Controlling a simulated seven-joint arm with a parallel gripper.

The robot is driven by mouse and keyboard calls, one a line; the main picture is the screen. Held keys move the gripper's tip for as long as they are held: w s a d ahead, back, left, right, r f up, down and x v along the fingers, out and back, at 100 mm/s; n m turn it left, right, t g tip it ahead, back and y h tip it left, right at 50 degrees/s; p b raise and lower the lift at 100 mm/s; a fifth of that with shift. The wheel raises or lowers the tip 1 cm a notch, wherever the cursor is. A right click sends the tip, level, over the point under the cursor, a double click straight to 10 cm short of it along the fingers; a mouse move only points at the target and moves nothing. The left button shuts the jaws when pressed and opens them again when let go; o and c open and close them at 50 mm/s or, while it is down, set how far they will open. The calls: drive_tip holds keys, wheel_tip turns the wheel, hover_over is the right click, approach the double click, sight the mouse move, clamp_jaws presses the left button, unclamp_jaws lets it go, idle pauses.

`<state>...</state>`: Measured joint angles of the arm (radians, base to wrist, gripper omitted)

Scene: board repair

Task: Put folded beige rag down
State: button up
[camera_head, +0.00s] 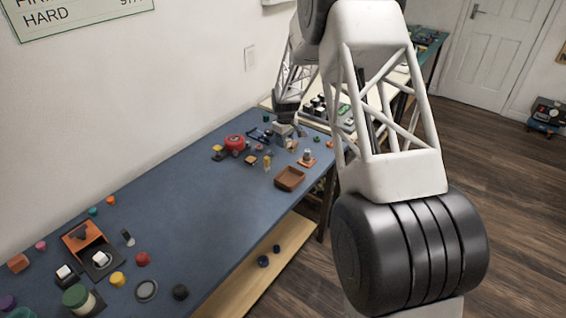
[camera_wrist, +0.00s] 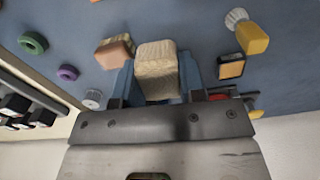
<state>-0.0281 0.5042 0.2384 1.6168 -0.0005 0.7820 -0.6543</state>
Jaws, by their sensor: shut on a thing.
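The folded beige rag (camera_wrist: 157,70) is a small, pale, block-like bundle with a woven texture. It sits between the two blue fingers of my gripper (camera_wrist: 157,82) in the wrist view, and the gripper is shut on it. In the head view my gripper (camera_head: 284,132) is low over the far part of the blue worktop (camera_head: 200,207), among small parts. I cannot make out the rag for sure there. The wrist view shows the blue worktop around the rag; whether the rag touches it I cannot tell.
An orange-pink block (camera_wrist: 115,50) lies close left of the rag. A black-and-orange square part (camera_wrist: 231,66) and a yellow part (camera_wrist: 252,38) lie to its right. A brown tray (camera_head: 290,179) and red round thing (camera_head: 235,142) are near my gripper. The worktop's middle is clear.

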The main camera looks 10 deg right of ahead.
drive_tip(key=s, duration=0.1)
drive_tip(key=s+d, duration=0.1)
drive_tip(key=shift+s+f, duration=0.25)
drive_tip(key=shift+s, duration=0.05)
drive_tip(key=shift+s+d+f+n, duration=0.1)
drive_tip(key=shift+s+f+n, duration=0.05)
drive_tip(key=shift+s+n, duration=0.6)
drive_tip(key=shift+s+d+f+n, duration=0.1)
drive_tip(key=shift+s+n, duration=0.55)
drive_tip(key=shift+s, duration=0.05)
drive_tip(key=s+n, duration=0.2)
drive_tip(key=n, duration=0.1)
drive_tip(key=shift+s+a, duration=0.2)
drive_tip(key=s+n, duration=0.1)
drive_tip(key=n, duration=0.1)
drive_tip(key=s+n, duration=0.3)
drive_tip(key=shift+a+f+n, duration=0.15)
drive_tip(key=shift+a+n, duration=0.15)
drive_tip(key=shift+a, duration=0.05)
drive_tip(key=s+n, duration=0.2)
drive_tip(key=n, duration=0.1)
drive_tip(key=shift+s+a, duration=0.15)
drive_tip(key=shift+a, duration=0.05)
drive_tip(key=shift+s+a+f+n, duration=0.1)
drive_tip(key=shift+s+f+n, duration=0.05)
drive_tip(key=shift+s+n, duration=0.9)
drive_tip(key=shift+s+a+f+n, duration=0.1)
drive_tip(key=shift+s+n, duration=0.5)
drive_tip(key=shift+n, duration=0.75)
